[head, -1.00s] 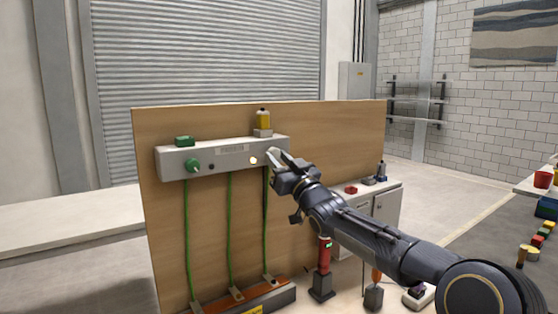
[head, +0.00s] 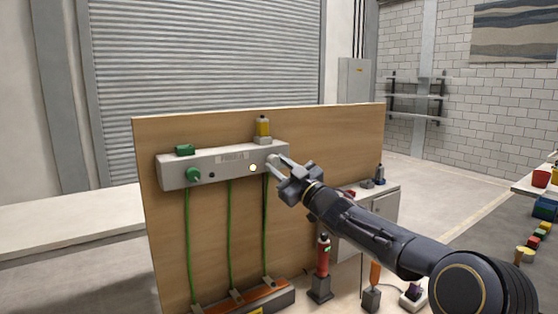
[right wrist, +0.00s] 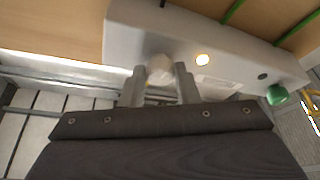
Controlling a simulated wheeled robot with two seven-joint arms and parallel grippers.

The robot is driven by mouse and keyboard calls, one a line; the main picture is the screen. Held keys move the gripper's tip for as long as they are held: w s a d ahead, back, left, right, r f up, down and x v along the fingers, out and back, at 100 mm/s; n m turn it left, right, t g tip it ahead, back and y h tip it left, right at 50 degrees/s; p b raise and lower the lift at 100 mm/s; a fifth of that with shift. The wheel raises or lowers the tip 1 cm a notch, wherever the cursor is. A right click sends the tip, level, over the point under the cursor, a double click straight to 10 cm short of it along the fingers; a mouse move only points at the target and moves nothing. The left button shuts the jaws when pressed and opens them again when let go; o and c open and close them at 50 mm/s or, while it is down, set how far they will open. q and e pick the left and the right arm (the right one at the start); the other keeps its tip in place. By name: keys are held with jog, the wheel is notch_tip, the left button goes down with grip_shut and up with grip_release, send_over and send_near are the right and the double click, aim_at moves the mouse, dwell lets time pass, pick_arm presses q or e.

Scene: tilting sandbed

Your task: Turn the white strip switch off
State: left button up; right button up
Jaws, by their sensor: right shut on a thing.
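The white strip (head: 222,163) is a long pale box fixed on the upright wooden board. A white knob (right wrist: 160,68) sits beside the lit lamp (right wrist: 203,60) in the right wrist view. My right gripper (head: 274,163) is at the strip's right end, its fingers shut on the white knob. The fingers (right wrist: 160,82) lie on both sides of it. The knob is mostly hidden by the gripper in the head view. My left gripper is out of view.
A yellow lamp (head: 263,128) and a green block (head: 185,149) sit atop the strip. Green cables run down the board (head: 340,130) to a base.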

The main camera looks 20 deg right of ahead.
jog(key=n+p, duration=0.1)
jog(key=n, duration=0.1)
jog(key=n+g+y+p, duration=0.1)
jog(key=n, duration=0.1)
jog(key=n+g+y+p, duration=0.1)
jog(key=shift+d+r+n, duration=0.15)
jog(key=shift+r+n, duration=0.15)
jog(key=shift+n, duration=0.1)
jog(key=shift+n+g+y+p, duration=0.3)
jog(key=shift+n+g+p, duration=0.45)
jog(key=shift+n, duration=0.85)
jog(key=shift+f, duration=0.1)
jog(key=o, duration=1)
jog(key=shift+c, duration=0.2)
jog(key=shift+d, duration=0.1)
jog(key=b+v, duration=0.2)
jog(key=v, duration=0.5)
jog(key=shift+s+f, duration=0.2)
jog(key=shift+s, duration=0.15)
